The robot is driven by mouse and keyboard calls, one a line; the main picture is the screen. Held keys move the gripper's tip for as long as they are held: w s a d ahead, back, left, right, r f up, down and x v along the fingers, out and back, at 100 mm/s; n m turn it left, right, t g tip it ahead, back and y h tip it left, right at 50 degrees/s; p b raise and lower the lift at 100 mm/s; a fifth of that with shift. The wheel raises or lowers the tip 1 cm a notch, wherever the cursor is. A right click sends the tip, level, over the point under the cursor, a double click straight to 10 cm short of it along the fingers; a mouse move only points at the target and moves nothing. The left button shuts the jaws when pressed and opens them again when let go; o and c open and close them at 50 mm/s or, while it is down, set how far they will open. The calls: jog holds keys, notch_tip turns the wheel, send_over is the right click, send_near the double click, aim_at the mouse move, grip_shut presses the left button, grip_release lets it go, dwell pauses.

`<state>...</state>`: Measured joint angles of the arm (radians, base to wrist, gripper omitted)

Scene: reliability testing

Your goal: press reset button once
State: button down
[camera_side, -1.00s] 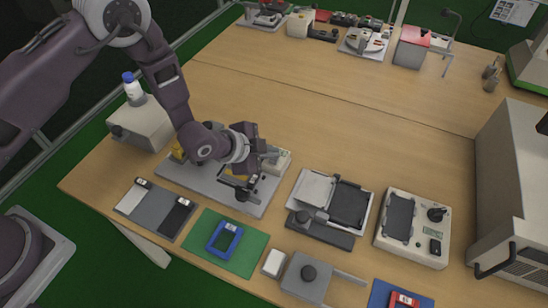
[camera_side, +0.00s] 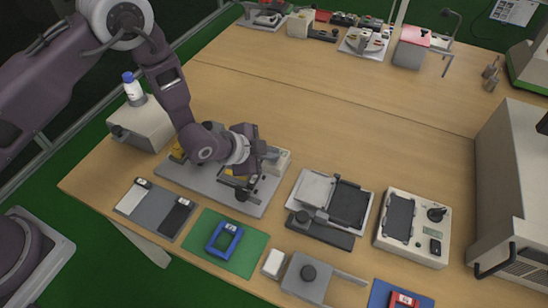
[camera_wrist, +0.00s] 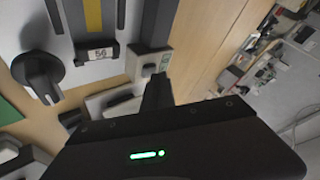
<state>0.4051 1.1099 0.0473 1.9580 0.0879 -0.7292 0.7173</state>
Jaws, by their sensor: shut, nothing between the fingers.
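A small beige box (camera_side: 279,160) stands at the right end of a grey base plate (camera_side: 196,184). In the wrist view a pale box (camera_wrist: 148,62) with a dark slot or key on its face sits just beyond my fingertips. I cannot make out which part is the reset button. My gripper (camera_side: 270,155) is shut and empty, beside the beige box in the side view. In the wrist view its dark closed fingers (camera_wrist: 158,90) point at the pale box; whether they touch it is unclear. My arm hides part of the fixture.
A black knob (camera_wrist: 38,74) and a "56" label (camera_wrist: 101,53) are close by in the wrist view. A two-part tray fixture (camera_side: 318,190), a control box (camera_side: 437,232) and a green mat (camera_side: 248,252) lie nearby.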

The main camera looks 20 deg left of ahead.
aim_at(271, 162)
jog(key=shift+r, duration=0.65)
jog(key=shift+r, duration=2.55)
